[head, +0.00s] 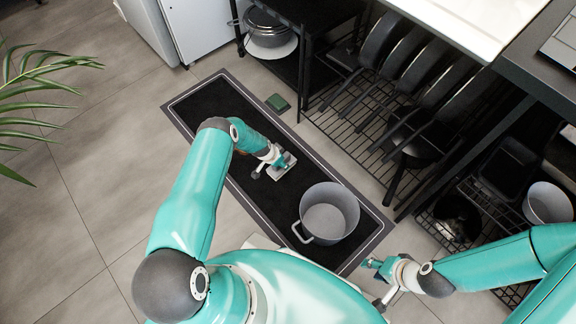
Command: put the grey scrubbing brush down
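The grey scrubbing brush (287,169) is a small light-grey block at the end of my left arm, over the dark mat. My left gripper (273,164) has its fingers at the brush and appears shut on it; the fingers hide part of it. I cannot tell whether the brush touches the mat. My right gripper (374,284) is at the lower right, beyond the mat's near corner, with its fingers apart and nothing between them.
A grey pot (330,208) stands on the dark mat (203,100), right of the brush. A small green block (277,103) lies on the floor behind the mat. A rack of pans (415,75) stands at right. The mat's far-left part is clear.

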